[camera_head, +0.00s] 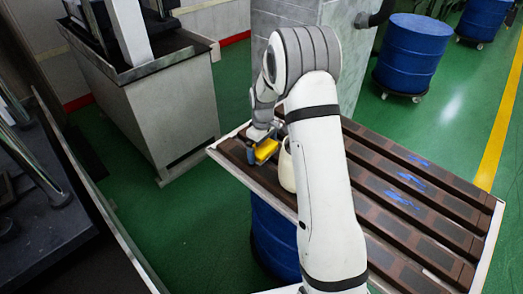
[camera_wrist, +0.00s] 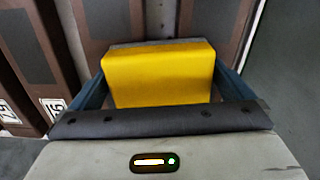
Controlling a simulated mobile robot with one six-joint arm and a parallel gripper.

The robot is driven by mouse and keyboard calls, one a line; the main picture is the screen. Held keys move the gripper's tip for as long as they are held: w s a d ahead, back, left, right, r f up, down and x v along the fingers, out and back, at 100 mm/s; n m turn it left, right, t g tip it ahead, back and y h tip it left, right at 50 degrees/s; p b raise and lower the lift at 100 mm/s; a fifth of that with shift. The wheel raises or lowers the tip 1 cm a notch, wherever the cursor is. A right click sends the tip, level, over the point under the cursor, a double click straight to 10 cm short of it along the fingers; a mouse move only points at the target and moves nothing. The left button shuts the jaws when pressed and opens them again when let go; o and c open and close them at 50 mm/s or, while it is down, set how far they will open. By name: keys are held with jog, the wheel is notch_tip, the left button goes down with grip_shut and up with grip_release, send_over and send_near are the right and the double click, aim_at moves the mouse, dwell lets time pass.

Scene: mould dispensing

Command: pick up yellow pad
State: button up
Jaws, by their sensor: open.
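The yellow pad (camera_wrist: 158,78) is a yellow block with a grey layer along its far edge. In the wrist view it sits between the two blue fingers of my gripper (camera_wrist: 160,92), one finger on each side. The fingers are open, and a narrow gap shows near the pad's sides. In the head view the pad (camera_head: 266,150) is at the left end of the brown slatted table top (camera_head: 400,172), with my gripper (camera_head: 262,146) right at it. My arm hides part of the table.
A cream rounded container (camera_head: 287,165) stands just right of the pad, partly behind my arm. Blue smears mark the slats further right. Blue drums (camera_head: 412,50) stand on the green floor behind. A grey machine cabinet (camera_head: 165,105) is at the left.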

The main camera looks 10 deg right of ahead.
aim_at(263, 146)
jog(key=c, duration=0.7)
notch_tip(263, 146, up, 10)
jog(key=shift+r, duration=0.1)
jog(key=o, duration=0.5)
jog(key=c, duration=0.4)
